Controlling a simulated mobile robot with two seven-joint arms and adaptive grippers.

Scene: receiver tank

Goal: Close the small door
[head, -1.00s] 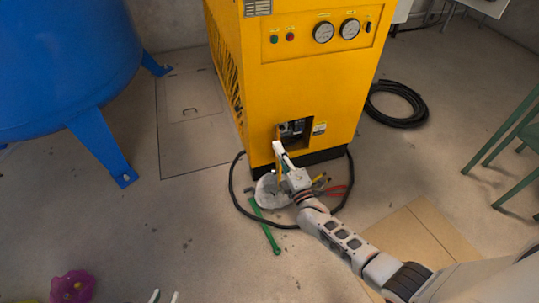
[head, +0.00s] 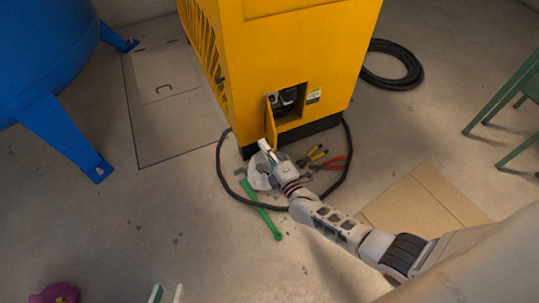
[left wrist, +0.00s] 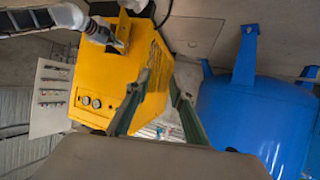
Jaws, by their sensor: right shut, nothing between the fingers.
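The small yellow door (head: 270,124) stands open at the left edge of a dark square opening (head: 288,100) low on the yellow cabinet (head: 290,55). It sticks out toward me, seen nearly edge-on. My right gripper (head: 264,146) is shut and empty, its tip at the door's lower end on the left; I cannot tell whether they touch. In the left wrist view my right gripper (left wrist: 117,43) shows close to the cabinet. My left gripper (head: 166,293) is open and empty at the bottom edge; its spread fingers also show in the left wrist view (left wrist: 160,95).
A black hose (head: 222,170) loops on the floor around my right gripper, with red pliers (head: 333,163), yellow-handled pliers (head: 313,156) and a green bar (head: 262,212). A blue tank (head: 45,60) stands left, green legs (head: 505,110) right.

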